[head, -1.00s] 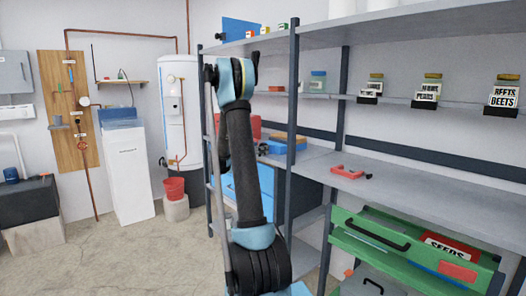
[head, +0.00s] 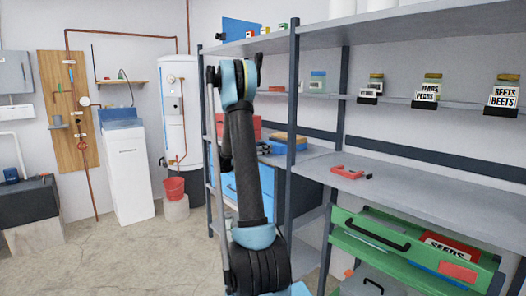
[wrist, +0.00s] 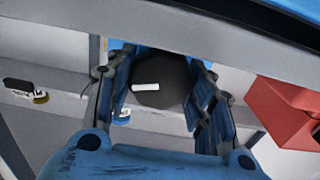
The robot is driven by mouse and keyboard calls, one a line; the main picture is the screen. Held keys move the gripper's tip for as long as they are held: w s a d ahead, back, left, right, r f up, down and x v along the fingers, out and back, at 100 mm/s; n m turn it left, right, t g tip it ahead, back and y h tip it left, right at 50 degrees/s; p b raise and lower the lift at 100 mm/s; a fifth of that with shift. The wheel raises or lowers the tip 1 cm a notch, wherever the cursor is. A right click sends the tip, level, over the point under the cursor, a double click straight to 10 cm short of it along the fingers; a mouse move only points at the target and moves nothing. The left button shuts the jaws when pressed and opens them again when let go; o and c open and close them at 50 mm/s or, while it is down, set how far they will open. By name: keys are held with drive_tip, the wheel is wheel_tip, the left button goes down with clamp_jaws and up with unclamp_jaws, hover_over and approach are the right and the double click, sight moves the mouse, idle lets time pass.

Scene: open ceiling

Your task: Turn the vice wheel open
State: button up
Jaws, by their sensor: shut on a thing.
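In the wrist view, a dark, many-sided round wheel (wrist: 172,70) with a white bar mark on its face sits between the two blue fingers of my gripper (wrist: 163,90). The fingers are closed on its left and right sides. Part of a blue body (wrist: 121,46) shows behind the wheel. In the head view, my own arm stands in front of the shelving, and my gripper and the wheel cannot be made out there.
A red box (wrist: 285,110) lies close to my gripper on the right in the wrist view. Grey shelving (head: 420,192) holds labelled jars (head: 431,92), a small red tool (head: 347,171) and a green drawer (head: 375,238). The floor at left (head: 130,255) is clear.

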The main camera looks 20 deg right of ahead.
drive_tip(key=shift+w, duration=0.1)
drive_tip(key=shift+w+n, duration=0.1)
drive_tip(key=shift+n, duration=1.4)
drive_tip(key=shift+a, duration=0.1)
drive_tip(key=o, duration=1)
drive_tip(key=shift+o, duration=0.2)
drive_tip(key=v, duration=1.2)
